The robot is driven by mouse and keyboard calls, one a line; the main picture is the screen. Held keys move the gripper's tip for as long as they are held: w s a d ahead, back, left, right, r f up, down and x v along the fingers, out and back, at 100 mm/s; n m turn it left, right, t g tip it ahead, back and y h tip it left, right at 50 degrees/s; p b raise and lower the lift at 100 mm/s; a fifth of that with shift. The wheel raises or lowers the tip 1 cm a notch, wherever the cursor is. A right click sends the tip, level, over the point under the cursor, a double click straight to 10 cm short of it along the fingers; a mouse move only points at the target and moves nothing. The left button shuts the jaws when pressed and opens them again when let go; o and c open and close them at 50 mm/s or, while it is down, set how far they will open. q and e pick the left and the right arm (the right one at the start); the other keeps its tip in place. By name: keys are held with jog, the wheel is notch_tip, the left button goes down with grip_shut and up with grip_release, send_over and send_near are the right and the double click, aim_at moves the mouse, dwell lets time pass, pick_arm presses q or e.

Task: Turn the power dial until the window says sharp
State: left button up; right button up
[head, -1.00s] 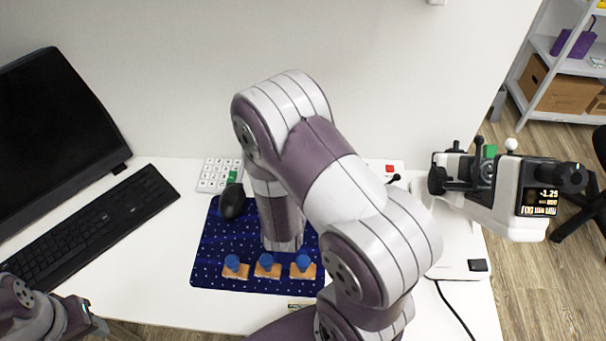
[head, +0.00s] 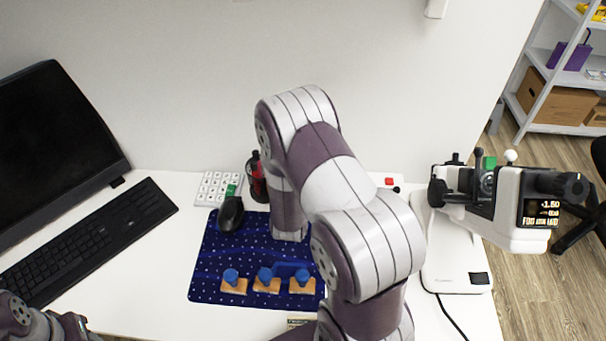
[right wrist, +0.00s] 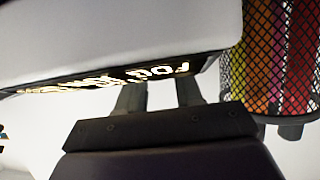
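A white instrument (head: 508,236) stands at the right end of the desk. Its dark window (head: 540,213) reads about +1.50 on top; the bottom line seems to start with FOG, not sharp. A black knob (head: 572,187), apparently the power dial, sits above the window's right side. My right arm fills the middle of the head view and its gripper is hidden there. In the right wrist view, my right gripper (right wrist: 162,95) has two fingers with a gap between; a white body with lit lettering (right wrist: 160,70) covers their tips.
A blue mat (head: 212,262) carries several blue-knobbed pieces and a black mouse (head: 230,214). A keyboard (head: 90,235) and monitor (head: 55,150) stand left. The right wrist view shows a mesh holder (right wrist: 240,75) close by.

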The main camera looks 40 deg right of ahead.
jog(key=shift+n+t+y, duration=0.6)
jog(key=shift+n, duration=0.1)
jog(key=o, duration=1)
jog(key=shift+o, duration=0.2)
jog(key=shift+s, duration=0.1)
jog(key=v, duration=0.7)
jog(key=shift+r+p, duration=0.15)
jog(key=shift+p, duration=0.15)
jog(key=shift+s+a, duration=0.1)
jog(key=shift+s, duration=0.05)
